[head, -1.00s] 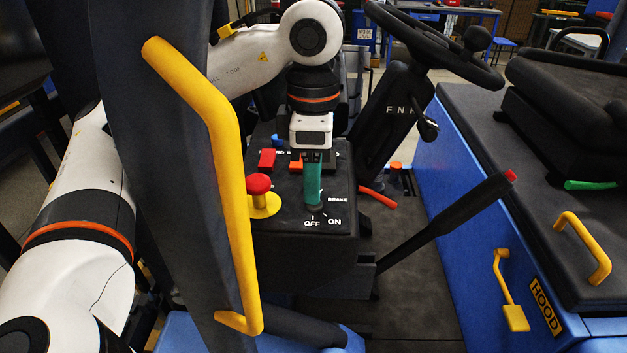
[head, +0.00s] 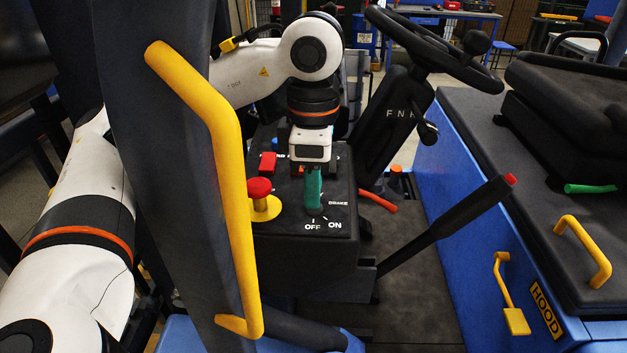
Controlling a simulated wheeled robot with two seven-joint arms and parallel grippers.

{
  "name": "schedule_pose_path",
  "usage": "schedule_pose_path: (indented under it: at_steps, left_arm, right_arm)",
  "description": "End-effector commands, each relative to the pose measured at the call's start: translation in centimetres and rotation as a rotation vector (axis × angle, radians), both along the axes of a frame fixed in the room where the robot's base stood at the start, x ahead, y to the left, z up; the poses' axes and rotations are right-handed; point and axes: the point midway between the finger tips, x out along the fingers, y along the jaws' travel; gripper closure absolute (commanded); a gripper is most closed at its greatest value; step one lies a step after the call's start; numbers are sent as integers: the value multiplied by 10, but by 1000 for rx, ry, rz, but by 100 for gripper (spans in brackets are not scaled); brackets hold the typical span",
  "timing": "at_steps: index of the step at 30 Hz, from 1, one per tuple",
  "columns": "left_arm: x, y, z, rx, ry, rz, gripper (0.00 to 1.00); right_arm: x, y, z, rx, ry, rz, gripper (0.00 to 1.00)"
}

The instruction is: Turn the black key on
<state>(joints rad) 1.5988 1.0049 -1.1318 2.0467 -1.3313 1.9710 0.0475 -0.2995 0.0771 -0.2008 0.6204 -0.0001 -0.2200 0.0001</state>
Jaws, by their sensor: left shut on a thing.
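No clearly black key shows; the handle above the OFF and ON labels is a green key (head: 314,190). It stands on the dark control panel (head: 285,226), with its lower end over the OFF mark. My left gripper (head: 311,170) comes down from above onto the upper end of the green key and is shut on it. The fingertips are mostly hidden under the white gripper body, so the exact contact does not show. My right gripper is not in view.
A red mushroom button (head: 260,188) on a yellow base stands left of the key. A yellow grab rail (head: 232,190) rises close in front. A black lever (head: 450,222) with a red tip and the steering wheel (head: 440,48) are to the right.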

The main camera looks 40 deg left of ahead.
Motion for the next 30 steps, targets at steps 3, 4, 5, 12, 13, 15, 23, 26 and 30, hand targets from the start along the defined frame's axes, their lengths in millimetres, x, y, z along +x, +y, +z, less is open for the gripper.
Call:
schedule_pose_path:
  at_steps: [3,4,5,12,13,15,23,26,30]
  left_arm:
    - [0,0,-1,-1,-1,-46,90]
    - [1,0,-1,0,-1,-62,90]
    - [1,0,-1,0,-1,-80,90]
    - [1,0,1,-1,-2,-267,90]
    - [1,0,2,0,-2,-293,90]
    - [1,0,2,0,-2,-354,90]
    - [1,0,2,0,-3,-561,90]
    - [2,0,2,0,-3,-625,90]
    - [2,0,2,0,-4,-696,90]
  right_arm:
    - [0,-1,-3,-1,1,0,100]
    - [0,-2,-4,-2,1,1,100]
    - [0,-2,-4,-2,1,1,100]
    - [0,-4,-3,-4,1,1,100]
    - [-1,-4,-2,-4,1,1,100]
    - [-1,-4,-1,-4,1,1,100]
    - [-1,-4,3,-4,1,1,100]
    - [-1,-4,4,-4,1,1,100]
    - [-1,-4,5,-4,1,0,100]
